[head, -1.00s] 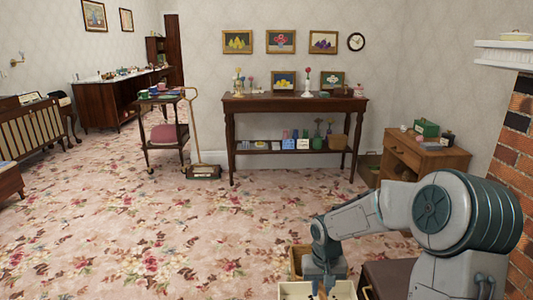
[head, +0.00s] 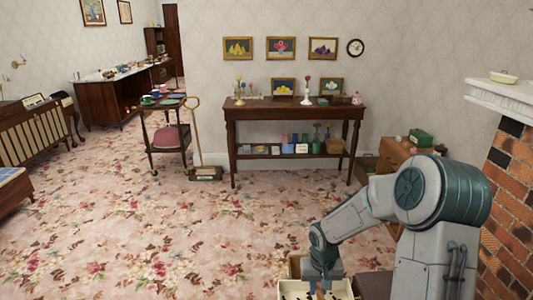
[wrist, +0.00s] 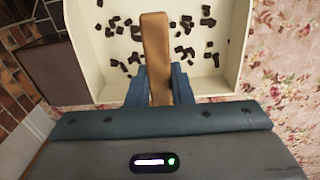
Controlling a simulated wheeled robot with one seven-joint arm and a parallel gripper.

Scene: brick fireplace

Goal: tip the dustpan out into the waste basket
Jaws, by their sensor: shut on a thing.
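A cream dustpan (wrist: 205,73) with scattered dark bits shows in the wrist view; its edge also shows at the bottom of the head view (head: 344,288). My gripper (wrist: 158,88) is shut on its brown wooden handle (wrist: 156,50), which lies over the pan in that view. In the head view my gripper (head: 323,288) is low, above the pan. The pan looks roughly level and the bits lie inside it. An open dark box (head: 365,168) stands on the floor beside the console table; I cannot tell whether it is the waste basket.
A tan piece (head: 295,265) shows left of my gripper, unclear. A dark brown block (head: 374,286) is close on the right. The brick fireplace (head: 510,210) is further right. A console table (head: 295,112) and a trolley (head: 165,138) stand back. Flowered carpet (head: 150,240) is clear at left.

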